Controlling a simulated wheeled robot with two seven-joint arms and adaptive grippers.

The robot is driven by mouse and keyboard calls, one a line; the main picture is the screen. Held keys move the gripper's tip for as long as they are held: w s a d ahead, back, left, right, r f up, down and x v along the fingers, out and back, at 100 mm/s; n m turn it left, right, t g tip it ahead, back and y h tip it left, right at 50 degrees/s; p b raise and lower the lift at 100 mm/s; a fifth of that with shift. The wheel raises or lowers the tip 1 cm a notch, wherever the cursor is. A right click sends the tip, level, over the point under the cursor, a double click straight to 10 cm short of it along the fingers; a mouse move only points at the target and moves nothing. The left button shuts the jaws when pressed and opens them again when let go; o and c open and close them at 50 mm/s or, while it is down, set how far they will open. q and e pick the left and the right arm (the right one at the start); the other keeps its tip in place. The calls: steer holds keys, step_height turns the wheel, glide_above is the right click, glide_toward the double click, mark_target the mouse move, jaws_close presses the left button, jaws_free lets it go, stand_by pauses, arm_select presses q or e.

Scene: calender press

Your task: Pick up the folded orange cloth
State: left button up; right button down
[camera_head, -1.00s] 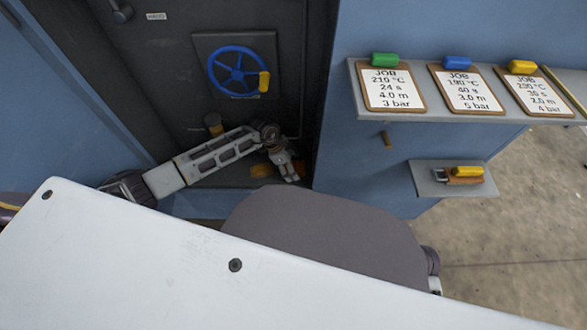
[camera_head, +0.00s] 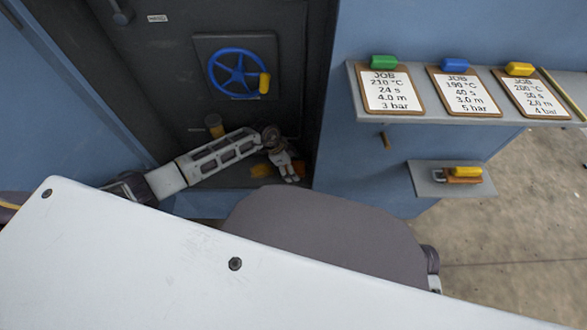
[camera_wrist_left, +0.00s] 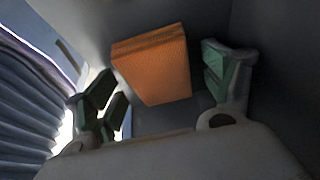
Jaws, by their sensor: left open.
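The folded orange cloth (camera_wrist_left: 152,70) shows in the left wrist view as a thick block with layered edges. It lies between the spread green-padded fingers of my left gripper (camera_wrist_left: 158,88), with a visible gap to the right finger. Whether the left fingers touch it is unclear. In the head view the left gripper (camera_head: 286,167) reaches low into a dark recess. Orange patches of cloth (camera_head: 261,170) show beside it, partly hidden by the gripper. My right gripper is not in view.
A blue handwheel (camera_head: 238,72) with a yellow knob is on the dark panel above the arm. Several job clipboards (camera_head: 393,91) lie on a grey shelf to the right. A lower small shelf (camera_head: 428,187) holds a yellow-handled item. The recess walls stand close around the gripper.

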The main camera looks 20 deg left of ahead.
arm_select(q)
steer(key=c, duration=1)
steer(key=shift+s+a+f, duration=0.1)
steer(key=shift+a, duration=0.05)
steer(key=shift+b, duration=0.4)
